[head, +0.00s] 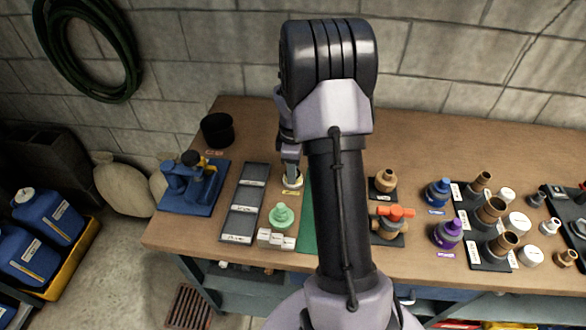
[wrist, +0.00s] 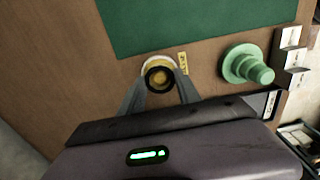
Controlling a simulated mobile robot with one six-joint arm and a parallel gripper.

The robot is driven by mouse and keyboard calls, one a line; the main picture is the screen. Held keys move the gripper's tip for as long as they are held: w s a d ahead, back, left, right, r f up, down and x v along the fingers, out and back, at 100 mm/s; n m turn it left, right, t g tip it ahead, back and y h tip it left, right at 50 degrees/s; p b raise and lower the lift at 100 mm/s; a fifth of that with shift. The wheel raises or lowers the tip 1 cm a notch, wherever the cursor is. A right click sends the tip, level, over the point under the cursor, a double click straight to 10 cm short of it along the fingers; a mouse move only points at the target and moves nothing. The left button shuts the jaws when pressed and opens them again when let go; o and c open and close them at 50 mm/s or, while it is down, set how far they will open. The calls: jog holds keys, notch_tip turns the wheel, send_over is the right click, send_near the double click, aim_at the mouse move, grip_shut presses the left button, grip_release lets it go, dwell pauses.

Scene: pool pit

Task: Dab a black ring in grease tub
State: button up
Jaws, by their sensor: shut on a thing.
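My gripper (wrist: 160,88) is shut on a black ring (wrist: 147,79), held between the fingertips in the wrist view. The ring is over the grease tub (wrist: 152,61), a small round white tub with yellowish grease. Yellow shows through the ring's middle. I cannot tell whether the ring touches the grease. In the head view my gripper (head: 291,168) points down at the tub (head: 293,183), and the ring is hidden there. A small yellow label (wrist: 183,63) lies beside the tub.
A green stepped cone (head: 281,216) stands near the tub, with small labelled blocks (head: 276,240) in front. A dark labelled tray (head: 244,203) lies left, then a blue fixture (head: 192,184) and a black pot (head: 217,129). A green mat (head: 307,225) lies right, partly behind my arm.

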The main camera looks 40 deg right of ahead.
dwell(0.3)
notch_tip(320, 180, up, 7)
jog(key=p, duration=0.6)
jog(key=shift+a+f, duration=0.1)
dwell(0.3)
